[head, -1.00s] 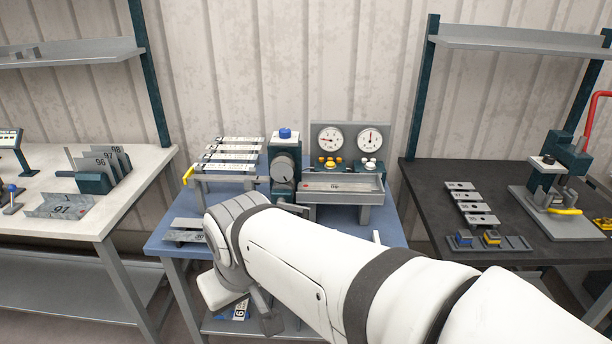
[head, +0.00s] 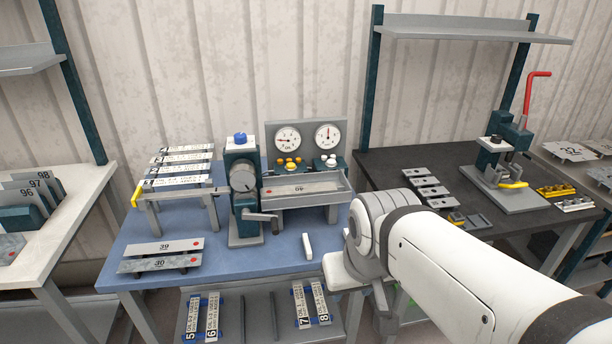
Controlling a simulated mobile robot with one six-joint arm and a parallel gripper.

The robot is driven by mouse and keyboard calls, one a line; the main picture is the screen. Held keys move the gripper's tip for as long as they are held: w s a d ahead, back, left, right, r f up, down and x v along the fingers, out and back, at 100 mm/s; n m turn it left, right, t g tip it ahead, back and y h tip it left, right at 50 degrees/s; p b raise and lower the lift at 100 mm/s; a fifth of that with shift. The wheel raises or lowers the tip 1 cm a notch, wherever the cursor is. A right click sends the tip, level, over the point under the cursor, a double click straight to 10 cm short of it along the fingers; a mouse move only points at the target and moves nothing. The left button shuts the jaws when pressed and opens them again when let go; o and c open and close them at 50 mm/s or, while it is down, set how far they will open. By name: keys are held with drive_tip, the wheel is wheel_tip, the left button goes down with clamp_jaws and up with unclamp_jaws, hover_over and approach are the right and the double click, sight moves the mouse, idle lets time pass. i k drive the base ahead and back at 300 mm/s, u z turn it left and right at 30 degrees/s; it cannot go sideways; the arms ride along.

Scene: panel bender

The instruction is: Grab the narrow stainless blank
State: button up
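Two flat grey blanks marked 39 (head: 164,246) and 30 (head: 159,263) lie one behind the other on a low stand at the left front of the blue table. Each has a red dot at its right end. Several pale strips (head: 178,168) lie on a rack at the back left. More labelled strips stand on the lower shelf, marked 5 and 6 (head: 202,318) and 7 and 8 (head: 311,304). I cannot tell which is the narrow stainless blank. My gripper (head: 384,312) hangs right of the table front, apart from the blanks; its fingers are not clear.
The bender (head: 243,188) stands mid-table, with a tray (head: 333,186) holding a plate marked 40 and a gauge panel (head: 304,125) behind. A small white bar (head: 307,246) lies before it. A black bench (head: 375,165) stands right, a white bench (head: 75,220) left.

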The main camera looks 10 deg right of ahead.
sight(328, 186)
drive_tip(key=u, duration=0.05)
drive_tip(key=i, duration=1)
drive_tip(key=z, duration=0.05)
